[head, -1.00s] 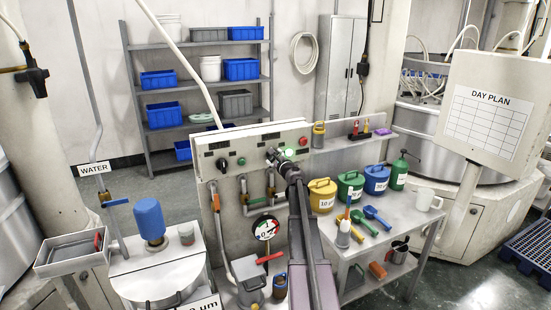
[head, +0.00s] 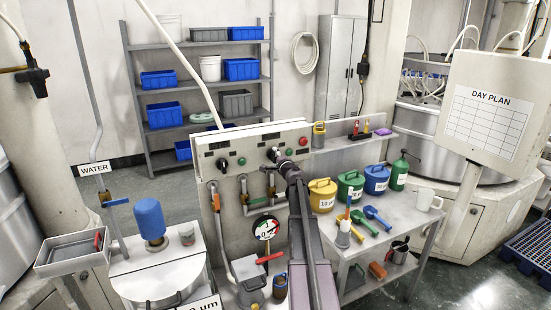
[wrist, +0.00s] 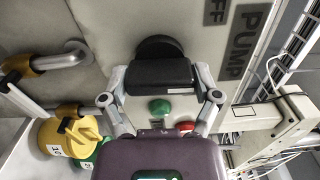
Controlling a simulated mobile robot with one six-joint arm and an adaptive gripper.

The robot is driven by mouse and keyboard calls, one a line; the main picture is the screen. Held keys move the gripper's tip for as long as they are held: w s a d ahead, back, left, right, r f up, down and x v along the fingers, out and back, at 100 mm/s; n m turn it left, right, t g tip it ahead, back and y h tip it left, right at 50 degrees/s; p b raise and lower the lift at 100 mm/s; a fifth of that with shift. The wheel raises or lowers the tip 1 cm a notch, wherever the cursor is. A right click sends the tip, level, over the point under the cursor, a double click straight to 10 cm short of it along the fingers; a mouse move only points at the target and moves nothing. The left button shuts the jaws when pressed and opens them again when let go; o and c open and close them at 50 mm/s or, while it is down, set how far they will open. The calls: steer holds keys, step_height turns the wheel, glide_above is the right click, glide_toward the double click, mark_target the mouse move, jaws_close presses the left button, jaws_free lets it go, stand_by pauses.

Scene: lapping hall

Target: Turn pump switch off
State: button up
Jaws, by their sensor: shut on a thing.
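The pump switch is a black rotary knob (wrist: 160,75) on the pale control panel (wrist: 205,30), beside printed lettering that reads PUMP and partly "FF". My gripper (wrist: 161,82) has a finger on each side of the knob and is shut on it. In the head view my gripper (head: 274,157) reaches up to the panel front and mostly hides the knob. Just beside it is a green lamp (head: 289,152), which looks dark; it also shows in the wrist view (wrist: 160,108).
A red button (head: 303,141) sits right of the lamp, and another black knob (head: 222,163) sits to the left. Pipes with valves and a gauge (head: 266,228) are below. Yellow (head: 321,196), green and blue pots stand on the side table to the right.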

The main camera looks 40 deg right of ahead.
steer(key=shift+n, duration=0.4)
steer(key=o, duration=1)
steer(key=shift+c, duration=0.2)
steer(key=shift+s, duration=0.1)
steer(key=v, duration=1.1)
steer(key=shift+s, duration=0.35)
